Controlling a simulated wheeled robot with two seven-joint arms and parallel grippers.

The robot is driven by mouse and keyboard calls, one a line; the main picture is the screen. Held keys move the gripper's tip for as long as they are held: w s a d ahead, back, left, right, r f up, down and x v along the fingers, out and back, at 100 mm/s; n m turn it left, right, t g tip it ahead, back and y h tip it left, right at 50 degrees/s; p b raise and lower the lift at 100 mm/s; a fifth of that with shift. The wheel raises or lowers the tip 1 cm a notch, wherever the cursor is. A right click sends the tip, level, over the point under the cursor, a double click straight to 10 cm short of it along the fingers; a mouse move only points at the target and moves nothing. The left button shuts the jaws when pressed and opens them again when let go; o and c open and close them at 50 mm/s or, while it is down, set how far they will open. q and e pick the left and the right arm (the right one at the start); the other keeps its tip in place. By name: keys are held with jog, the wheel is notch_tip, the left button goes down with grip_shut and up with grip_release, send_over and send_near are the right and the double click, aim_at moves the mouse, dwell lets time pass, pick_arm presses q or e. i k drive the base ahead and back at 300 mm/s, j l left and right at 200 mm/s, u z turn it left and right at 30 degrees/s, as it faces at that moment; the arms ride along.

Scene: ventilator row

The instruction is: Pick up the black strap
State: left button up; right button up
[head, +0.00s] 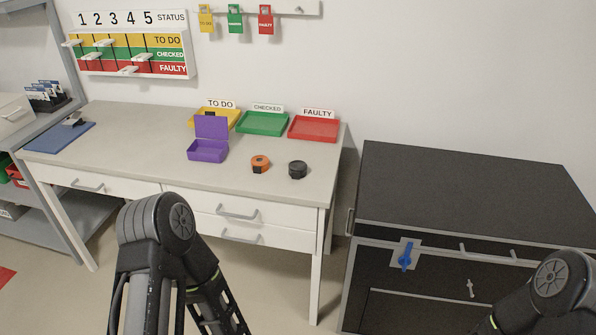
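The black strap (298,170) is a small dark coil lying on the grey desk (130,140), near its right front part. An orange strap (260,164) of similar size, with a dark part at its front, lies just left of it, apart from it. Part of my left arm shows at the lower left centre, in front of the desk, and part of my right arm shows at the lower right corner. Both grippers are outside the picture, so I see neither one near the black strap.
An open purple box (208,151) stands left of the straps. Behind are yellow (232,123), green (263,124) and red (314,129) trays. A blue mat (60,138) lies far left. A black cabinet (470,195) stands to the right. The desk's middle left is clear.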

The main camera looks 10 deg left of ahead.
aim_at(297, 169)
jog(key=i+j+z, duration=0.15)
jog(key=j+z, duration=0.25)
jog(key=i+j+z, duration=0.1)
jog(key=j+z, duration=0.75)
jog(key=l, duration=0.1)
